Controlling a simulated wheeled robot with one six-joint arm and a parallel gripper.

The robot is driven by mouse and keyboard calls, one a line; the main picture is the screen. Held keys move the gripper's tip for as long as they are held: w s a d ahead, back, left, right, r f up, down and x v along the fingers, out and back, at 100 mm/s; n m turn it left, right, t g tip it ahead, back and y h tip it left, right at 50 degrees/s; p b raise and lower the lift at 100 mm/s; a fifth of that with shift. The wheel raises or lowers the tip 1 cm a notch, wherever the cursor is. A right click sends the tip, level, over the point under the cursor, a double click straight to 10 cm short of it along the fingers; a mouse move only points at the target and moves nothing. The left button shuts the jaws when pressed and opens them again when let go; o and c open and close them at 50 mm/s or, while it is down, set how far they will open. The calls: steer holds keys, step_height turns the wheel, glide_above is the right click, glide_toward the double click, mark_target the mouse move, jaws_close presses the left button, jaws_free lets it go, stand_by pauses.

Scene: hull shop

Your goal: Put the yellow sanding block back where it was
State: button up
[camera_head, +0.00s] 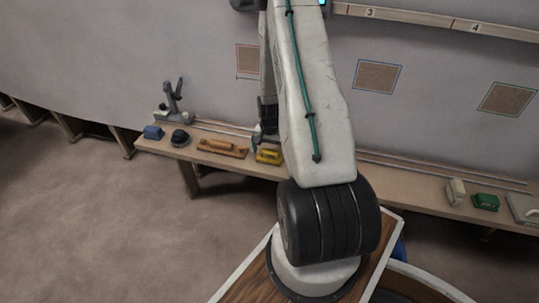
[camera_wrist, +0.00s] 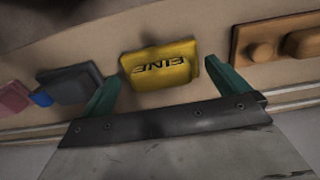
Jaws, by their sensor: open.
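The yellow sanding block (camera_head: 269,157) lies on the long low bench (camera_head: 405,176), just left of my arm in the head view. In the wrist view the block (camera_wrist: 160,66) is in the middle, with upside-down lettering that reads FINE. My gripper (camera_wrist: 160,82) is open, with one green finger towards each side of the block. The fingers look close to its sides; I cannot tell whether they touch. In the head view my gripper (camera_head: 264,137) is just above the block, and its fingers are hard to make out.
A wooden float (camera_head: 222,148), a dark block (camera_head: 180,138) and a blue block (camera_head: 153,132) stand left of it on the bench. A dark block (camera_wrist: 70,83) also sits beside it in the wrist view. A green block (camera_head: 485,201) is far right.

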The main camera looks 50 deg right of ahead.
mark_target(269, 152)
steer(key=w+a+r+n, duration=0.1)
steer(key=a+r+n, duration=0.1)
steer(key=a+r, duration=0.5)
steer(key=a+r+n, duration=0.1)
steer(key=a+r, duration=0.1)
steer(key=r, duration=1)
steer(key=w+a+r+n, duration=0.1)
steer(key=a+r+n, duration=0.1)
steer(key=a+r, duration=0.5)
steer(key=s+a+r+n+t, duration=0.1)
steer(key=s+a+r+n, duration=0.4)
steer(key=s+a+r, duration=0.75)
steer(key=s+a+r+n, duration=0.3)
steer(key=s+a+r, duration=0.2)
steer(key=s, duration=0.4)
steer(key=shift+a+n, duration=0.3)
steer(key=shift+a, duration=0.1)
steer(key=shift+w, duration=0.1)
